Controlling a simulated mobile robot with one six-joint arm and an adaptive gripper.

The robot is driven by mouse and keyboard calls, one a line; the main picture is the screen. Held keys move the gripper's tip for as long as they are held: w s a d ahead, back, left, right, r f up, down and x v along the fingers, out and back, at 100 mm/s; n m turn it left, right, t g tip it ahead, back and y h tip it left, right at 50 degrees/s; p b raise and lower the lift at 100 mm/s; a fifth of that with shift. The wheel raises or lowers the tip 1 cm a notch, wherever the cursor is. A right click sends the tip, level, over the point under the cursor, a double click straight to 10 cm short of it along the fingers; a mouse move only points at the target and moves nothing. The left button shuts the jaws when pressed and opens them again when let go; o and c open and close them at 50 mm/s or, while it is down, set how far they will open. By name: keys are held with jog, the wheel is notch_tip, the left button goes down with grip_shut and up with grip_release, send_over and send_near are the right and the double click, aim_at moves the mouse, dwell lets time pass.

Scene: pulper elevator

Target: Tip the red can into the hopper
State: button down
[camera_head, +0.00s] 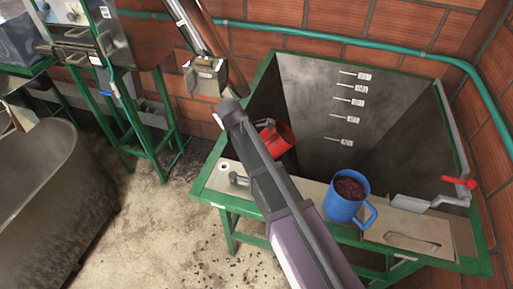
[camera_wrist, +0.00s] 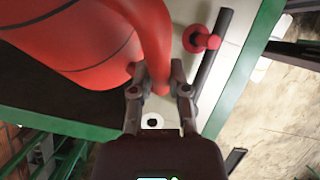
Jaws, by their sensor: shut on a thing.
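The red can (camera_head: 279,139) is over the near left part of the hopper (camera_head: 330,95), below its rim line in the head view, and looks tilted. My arm hides part of it. In the wrist view the red can (camera_wrist: 85,40) fills the upper left, with its curved handle between my fingers. My gripper (camera_wrist: 160,85) is shut on that handle; in the head view the gripper (camera_head: 265,124) is small and partly hidden by my arm. The can's mouth and contents cannot be made out. The hopper has a green rim and several marked levels on its back wall.
A blue can (camera_head: 345,195) with dark red contents stands on the hopper's front ledge (camera_head: 300,187). A red-handled crank (camera_head: 459,182) is at the right. A green pipe (camera_head: 390,52) runs along the brick wall. A metal tank (camera_head: 60,200) stands at the left.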

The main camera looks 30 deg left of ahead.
aim_at(276, 143)
jog(key=shift+r+g+y+p, duration=0.35)
jog(key=shift+g+y+p, duration=0.05)
jog(key=shift+y, duration=0.1)
jog(key=g+y, duration=0.2)
jog(key=f+g+y, duration=0.1)
jog(key=shift+w+d+y, duration=0.15)
jog(key=shift+d+y, duration=0.15)
jog(key=shift+y, duration=0.1)
jog(key=shift+w+d+r+n+g+y+b, duration=0.15)
jog(key=shift+w+d+r+g+y+b, duration=0.35)
jog(key=shift+g+y, duration=0.45)
jog(key=shift+w+d+r+n+g+y+b, duration=0.1)
jog(key=shift+w+d+r+g+y+b, duration=0.2)
jog(key=shift+w+d+g+y+b, duration=0.65)
jog(key=shift+w+d+r+n+g+y+b, duration=0.2)
jog(key=shift+d+r+g+y+b, duration=0.35)
jog(key=shift+y, duration=0.75)
jog(key=shift+w+d+r+g+y, duration=0.2)
jog(key=shift+d+g+y, duration=0.1)
jog(key=shift+g, duration=0.15)
